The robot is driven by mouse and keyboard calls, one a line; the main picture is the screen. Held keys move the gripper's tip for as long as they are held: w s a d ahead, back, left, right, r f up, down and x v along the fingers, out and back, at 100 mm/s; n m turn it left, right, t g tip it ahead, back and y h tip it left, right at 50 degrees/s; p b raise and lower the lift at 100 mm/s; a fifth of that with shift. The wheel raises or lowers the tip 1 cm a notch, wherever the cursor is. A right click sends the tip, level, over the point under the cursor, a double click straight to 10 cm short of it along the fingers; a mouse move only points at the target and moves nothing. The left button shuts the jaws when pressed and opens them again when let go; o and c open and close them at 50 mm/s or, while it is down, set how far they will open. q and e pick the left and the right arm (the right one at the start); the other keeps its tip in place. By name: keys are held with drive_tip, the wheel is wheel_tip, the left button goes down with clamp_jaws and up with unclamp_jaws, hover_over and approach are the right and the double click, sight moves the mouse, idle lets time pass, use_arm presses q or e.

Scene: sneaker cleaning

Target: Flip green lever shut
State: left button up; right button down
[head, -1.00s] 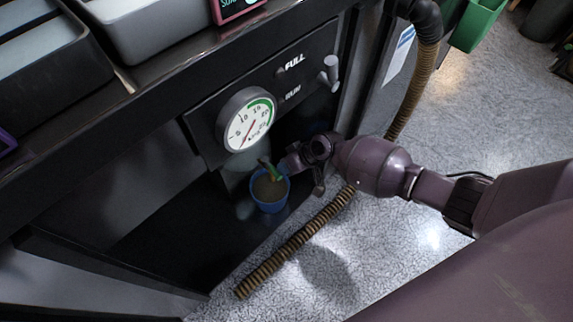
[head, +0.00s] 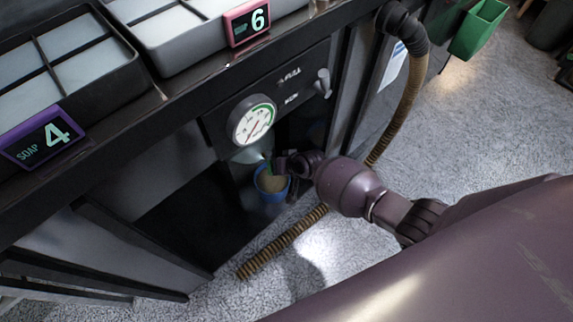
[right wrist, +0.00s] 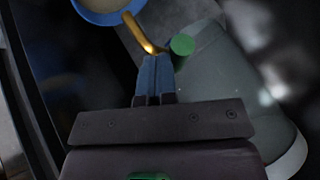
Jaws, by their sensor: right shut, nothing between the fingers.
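The green lever (right wrist: 182,45) shows in the right wrist view as a short green cylinder beside a bent brass-coloured rod (right wrist: 140,33). In the head view only a bit of green (head: 266,165) shows above the blue cup (head: 272,195), partly hidden by my right gripper. My right gripper (right wrist: 155,62) is shut and empty, its blue fingertips together just by the lever's left side and the rod's lower end. I cannot tell whether they touch. The cup also shows at the top of the right wrist view (right wrist: 100,16). My left gripper is not in view.
A dial gauge (head: 252,122) sits on a dark panel above the cup, with a grey knob (head: 324,82) to its right. A ribbed brown hose (head: 398,115) hangs at right; another piece (head: 280,246) lies below. Trays and number signs stand on the bench.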

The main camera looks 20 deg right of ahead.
sight(269, 171)
drive_tip(key=shift+a+m+t+h+p, duration=0.5)
drive_tip(key=shift+a+m+h+p, duration=0.6)
drive_tip(key=shift+m, duration=0.6)
drive_tip(key=shift+w+a+f, duration=0.1)
drive_tip(key=shift+a, duration=0.55)
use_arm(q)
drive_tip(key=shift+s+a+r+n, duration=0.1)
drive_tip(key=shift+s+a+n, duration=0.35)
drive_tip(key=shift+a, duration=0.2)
use_arm(e)
drive_tip(key=shift+w+a, duration=0.3)
drive_tip(key=shift+a, duration=0.2)
drive_tip(key=shift+w+a, duration=0.25)
drive_tip(key=shift+a, duration=0.25)
use_arm(q)
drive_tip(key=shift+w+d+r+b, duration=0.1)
drive_tip(key=shift+b, duration=0.2)
use_arm(e)
drive_tip(key=shift+w+a, duration=0.2)
drive_tip(key=shift+a, duration=0.1)
